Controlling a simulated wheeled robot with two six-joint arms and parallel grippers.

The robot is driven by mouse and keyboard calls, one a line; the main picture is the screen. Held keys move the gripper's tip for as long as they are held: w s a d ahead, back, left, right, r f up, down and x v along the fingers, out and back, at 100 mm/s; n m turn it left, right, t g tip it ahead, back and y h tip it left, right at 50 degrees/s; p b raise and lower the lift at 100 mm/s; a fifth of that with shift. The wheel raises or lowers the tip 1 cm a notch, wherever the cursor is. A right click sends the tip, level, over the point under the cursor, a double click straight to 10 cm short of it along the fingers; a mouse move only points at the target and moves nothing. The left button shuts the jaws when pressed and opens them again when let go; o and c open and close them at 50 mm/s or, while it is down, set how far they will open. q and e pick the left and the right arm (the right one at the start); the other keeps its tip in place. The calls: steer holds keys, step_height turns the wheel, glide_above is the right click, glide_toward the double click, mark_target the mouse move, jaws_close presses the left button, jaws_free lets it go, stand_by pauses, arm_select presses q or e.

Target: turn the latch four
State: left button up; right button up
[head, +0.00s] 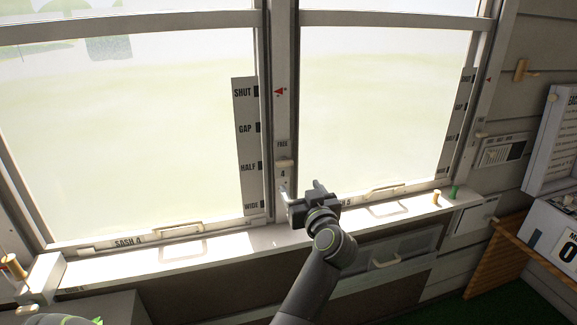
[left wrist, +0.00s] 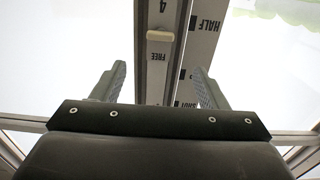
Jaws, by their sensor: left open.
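Latch four (head: 284,163) is a small cream bar on the white post between the two windows. It lies crosswise, between the word FREE above it and the number 4 below it. The left wrist view, upside down, shows the same latch (left wrist: 159,36). My left gripper (head: 301,189) is just below the latch in the head view, in front of the post. Its fingers (left wrist: 160,80) are spread in the left wrist view with nothing between them. The latch is beyond the fingertips and apart from them. My right gripper is not in view.
The sash 4 window (head: 130,140) has a scale strip (head: 246,145) marked SHUT, GAP, HALF and WIDE. A sill (head: 230,246) runs below both windows. Pegs, one green (head: 455,192), stand at its right end. A wooden bench (head: 505,258) is at the right.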

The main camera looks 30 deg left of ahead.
mark_target(286, 164)
arm_select(q)
steer(key=p+x, duration=0.1)
steer(key=x, duration=1.1)
steer(key=shift+w+a, duration=0.15)
steer(key=shift+a, duration=0.05)
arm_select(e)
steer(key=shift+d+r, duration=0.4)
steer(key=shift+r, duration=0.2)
